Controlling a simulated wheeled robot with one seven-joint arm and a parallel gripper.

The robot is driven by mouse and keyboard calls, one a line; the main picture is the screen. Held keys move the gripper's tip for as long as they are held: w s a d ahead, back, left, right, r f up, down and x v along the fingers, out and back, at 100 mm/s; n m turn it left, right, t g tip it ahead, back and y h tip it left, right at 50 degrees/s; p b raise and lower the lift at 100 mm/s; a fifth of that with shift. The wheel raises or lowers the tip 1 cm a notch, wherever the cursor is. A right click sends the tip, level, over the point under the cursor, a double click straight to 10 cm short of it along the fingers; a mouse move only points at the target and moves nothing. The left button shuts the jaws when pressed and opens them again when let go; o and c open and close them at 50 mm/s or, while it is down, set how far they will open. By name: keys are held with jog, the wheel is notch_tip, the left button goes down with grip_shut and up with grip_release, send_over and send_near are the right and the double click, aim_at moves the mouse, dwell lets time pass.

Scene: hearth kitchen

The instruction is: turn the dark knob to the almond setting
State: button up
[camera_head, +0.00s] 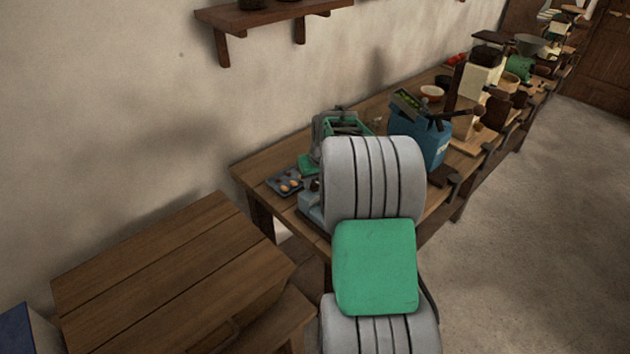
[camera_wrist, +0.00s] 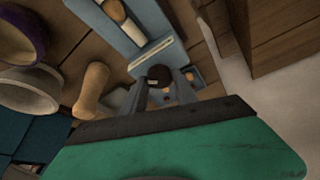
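The dark knob (camera_wrist: 158,72) shows in the wrist view, with a small pale mark on its face. It sits at the near end of a blue-grey unit (camera_wrist: 150,58). My gripper (camera_wrist: 164,80) has its grey fingers spread on either side of the knob; I see no clear contact. A small brownish mark (camera_wrist: 189,76) lies just right of the knob; I cannot tell whether it is the almond setting. In the head view the unit (camera_head: 309,197) is partly hidden behind my arm. The knob and my gripper are hidden there.
A blue-grey tray with brown oval pieces (camera_head: 276,185) lies on the long wooden table (camera_head: 262,163). A blue container (camera_head: 434,149) and other kitchen things stand farther along it. In the wrist view, a tan rounded object (camera_wrist: 92,88) and bowls (camera_wrist: 28,92) are at left.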

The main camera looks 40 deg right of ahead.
grip_shut()
jog(key=shift+a+m, duration=0.1)
jog(key=shift+m, duration=0.2)
jog(key=m+h+b, duration=0.1)
jog(key=m, duration=0.1)
jog(key=shift+a+f+m, duration=0.1)
jog(key=shift+m, duration=0.2)
jog(key=m, duration=0.2)
jog(key=m+g+h+b, duration=0.1)
jog(key=m, duration=0.1)
jog(key=shift+w+m+g+h, duration=0.15)
jog(key=shift+m+g+h, duration=0.15)
jog(key=m+g, duration=0.1)
jog(key=m, duration=0.1)
jog(key=m+g, duration=0.1)
jog(key=m, duration=0.2)
jog(key=shift+w+a+h, duration=0.1)
jog(key=shift+w+h, duration=0.05)
jog(key=shift+h, duration=0.15)
jog(key=shift+m+g+p, duration=0.9)
jog(key=shift+m+p, duration=0.15)
jog(key=shift+m, duration=1.45)
jog(key=shift+w, duration=0.1)
jog(key=o, duration=0.5)
grip_release()
